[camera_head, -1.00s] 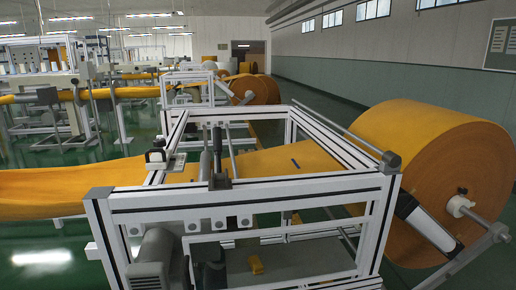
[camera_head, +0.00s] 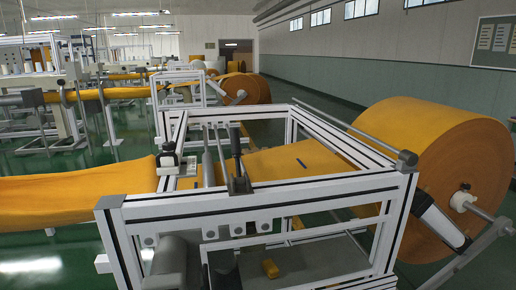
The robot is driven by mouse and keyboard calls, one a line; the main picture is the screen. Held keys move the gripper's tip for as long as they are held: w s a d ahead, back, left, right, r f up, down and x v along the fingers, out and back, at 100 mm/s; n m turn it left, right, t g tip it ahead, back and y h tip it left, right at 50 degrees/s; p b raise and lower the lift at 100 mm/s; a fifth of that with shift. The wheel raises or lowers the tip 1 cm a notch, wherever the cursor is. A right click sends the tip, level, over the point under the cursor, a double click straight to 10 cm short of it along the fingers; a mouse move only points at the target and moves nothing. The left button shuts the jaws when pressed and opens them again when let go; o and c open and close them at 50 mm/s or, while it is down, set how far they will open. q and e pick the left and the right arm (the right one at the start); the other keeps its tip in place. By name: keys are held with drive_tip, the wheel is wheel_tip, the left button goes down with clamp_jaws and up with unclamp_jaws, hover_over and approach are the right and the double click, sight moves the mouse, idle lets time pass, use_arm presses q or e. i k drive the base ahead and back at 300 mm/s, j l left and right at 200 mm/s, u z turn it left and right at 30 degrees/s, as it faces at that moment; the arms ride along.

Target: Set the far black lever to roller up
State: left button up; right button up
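A black lever (camera_head: 236,145) stands nearly upright on the near top rail of the white machine frame (camera_head: 270,201), its grip leaning slightly left. A second dark fitting (camera_head: 168,158) with a white block sits on the frame's left rail; I cannot tell whether it is a lever. The orange felt (camera_head: 290,163) runs from the big roll (camera_head: 440,140) through the frame and out to the left. Neither of my grippers is in view.
A grey motor (camera_head: 170,262) and a small orange piece (camera_head: 270,268) are low inside the frame. A black and white cylinder (camera_head: 442,222) slants beside the roll. More machines (camera_head: 185,85) stand behind on the left. Green floor (camera_head: 40,245) is open at lower left.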

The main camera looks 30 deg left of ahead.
sight(236, 150)
drive_tip(key=k+j+z, duration=0.1)
drive_tip(key=j, duration=0.3)
drive_tip(key=k+j+z, duration=0.1)
drive_tip(key=j, duration=0.35)
drive_tip(key=k+j, duration=0.1)
drive_tip(key=j, duration=0.3)
drive_tip(key=k+j+z, duration=0.15)
drive_tip(key=j, duration=0.25)
drive_tip(key=k+j+z, duration=0.1)
drive_tip(key=j, duration=0.3)
drive_tip(key=k+j+z, duration=0.1)
drive_tip(key=j, duration=0.3)
drive_tip(key=k, duration=0.05)
